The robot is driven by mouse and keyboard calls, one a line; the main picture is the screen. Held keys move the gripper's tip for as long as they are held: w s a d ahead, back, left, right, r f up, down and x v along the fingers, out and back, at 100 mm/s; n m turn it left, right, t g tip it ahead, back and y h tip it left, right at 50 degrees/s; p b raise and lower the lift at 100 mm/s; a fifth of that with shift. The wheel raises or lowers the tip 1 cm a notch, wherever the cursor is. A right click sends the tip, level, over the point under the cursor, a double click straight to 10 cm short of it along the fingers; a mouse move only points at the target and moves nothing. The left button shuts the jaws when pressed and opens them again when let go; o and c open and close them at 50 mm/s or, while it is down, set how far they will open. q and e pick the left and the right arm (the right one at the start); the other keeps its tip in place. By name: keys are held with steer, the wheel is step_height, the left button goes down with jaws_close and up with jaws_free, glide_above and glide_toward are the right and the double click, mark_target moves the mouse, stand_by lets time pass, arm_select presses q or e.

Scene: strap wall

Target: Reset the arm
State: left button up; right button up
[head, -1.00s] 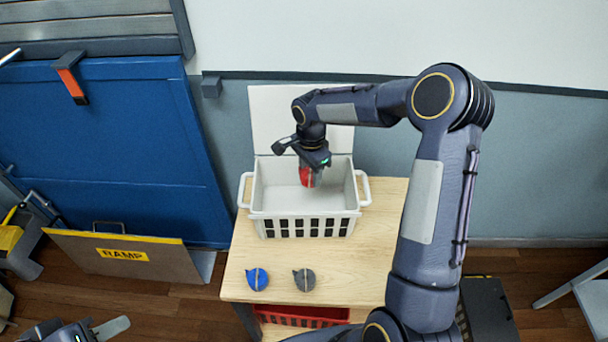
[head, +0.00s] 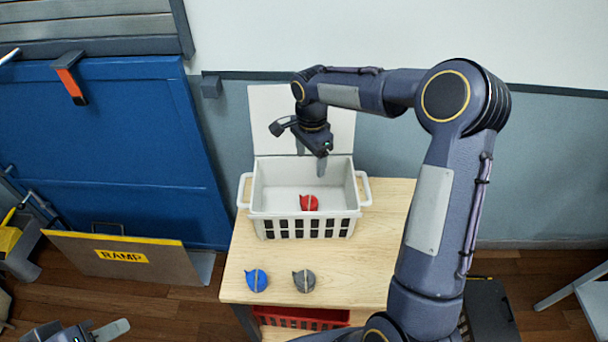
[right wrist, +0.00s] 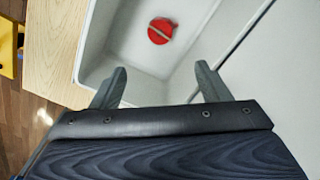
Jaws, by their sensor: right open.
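My right gripper (head: 311,160) is open and empty above the back of the white basket (head: 301,229). Its two fingers (right wrist: 160,88) show apart in the right wrist view. A red strap roll (head: 309,202) lies on the floor of the basket, below the gripper and clear of it; it also shows in the right wrist view (right wrist: 161,31). A blue roll (head: 256,280) and a grey roll (head: 304,281) lie on the wooden table in front of the basket. Part of my left gripper (head: 116,330) shows at the lower left edge; its jaw state is unclear.
The wooden table (head: 372,264) has bare room right of the basket. The basket's lid (head: 270,112) stands open at the back, near the wall. A red crate (head: 300,318) is under the tabletop. A ramp board (head: 150,262) and blue panel (head: 120,150) stand at left.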

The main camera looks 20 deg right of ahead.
steer(key=shift+r, duration=1.2)
steer(key=s+r+n+t+y, duration=0.1)
steer(key=s+r+n, duration=0.3)
steer(key=s, duration=0.4)
steer(key=s+r+n+t, duration=0.2)
steer(key=s+r+n, duration=0.15)
steer(key=s, duration=0.45)
steer(key=s+a+f+n+t+y, duration=0.1)
steer(key=s+a+n, duration=0.1)
steer(key=s, duration=0.4)
steer(key=s+a+f+n+t+y, duration=0.1)
steer(key=s+a+n, duration=0.1)
steer(key=s+n, duration=0.2)
steer(key=s, duration=0.2)
steer(key=shift+s+a+f+t+y, duration=0.2)
steer(key=shift+s+a+t+y, duration=0.1)
steer(key=shift+s+y, duration=0.1)
